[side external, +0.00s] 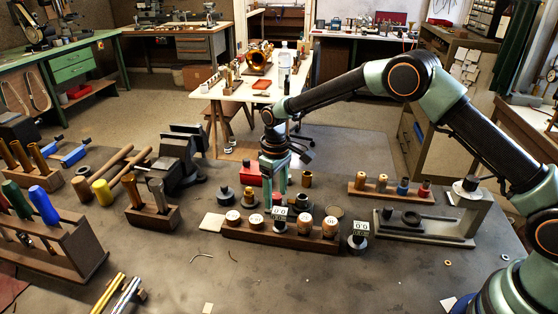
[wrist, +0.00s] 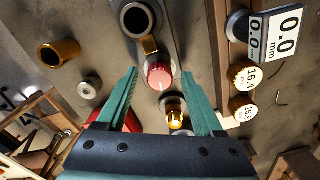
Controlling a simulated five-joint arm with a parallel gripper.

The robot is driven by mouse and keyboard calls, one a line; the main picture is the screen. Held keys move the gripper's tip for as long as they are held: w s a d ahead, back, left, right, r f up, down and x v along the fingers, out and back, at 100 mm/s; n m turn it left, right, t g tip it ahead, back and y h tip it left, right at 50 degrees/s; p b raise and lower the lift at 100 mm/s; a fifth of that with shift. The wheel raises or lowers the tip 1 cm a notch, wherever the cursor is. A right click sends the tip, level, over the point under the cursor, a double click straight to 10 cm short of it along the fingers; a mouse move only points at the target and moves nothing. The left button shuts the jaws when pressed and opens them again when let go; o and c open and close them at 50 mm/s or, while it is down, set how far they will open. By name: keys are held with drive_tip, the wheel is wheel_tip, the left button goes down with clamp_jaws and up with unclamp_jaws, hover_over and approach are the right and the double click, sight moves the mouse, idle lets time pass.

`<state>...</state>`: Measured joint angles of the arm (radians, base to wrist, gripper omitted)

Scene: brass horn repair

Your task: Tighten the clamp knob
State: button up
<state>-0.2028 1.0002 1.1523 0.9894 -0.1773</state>
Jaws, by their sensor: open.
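In the side view my gripper (side external: 274,193) points down just behind the wooden rack.
A wooden rack (side external: 240,233) of labelled round plugs stands close in front of my gripper. A brass fitting (wrist: 175,117) lies between my fingers, nearer the palm. A brass cylinder (wrist: 60,53) stands left in the wrist view. A black vise (side external: 180,165) is farther left.

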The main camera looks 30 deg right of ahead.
sight(276, 195)
drive_tip(key=shift+c, duration=0.3)
clamp_jaws()
drive_tip(key=shift+m, duration=2.3)
drive_tip(key=shift+o, duration=0.3)
unclamp_jaws()
drive_tip(key=shift+r, duration=0.1)
wheel_tip(276, 195, up, 12)
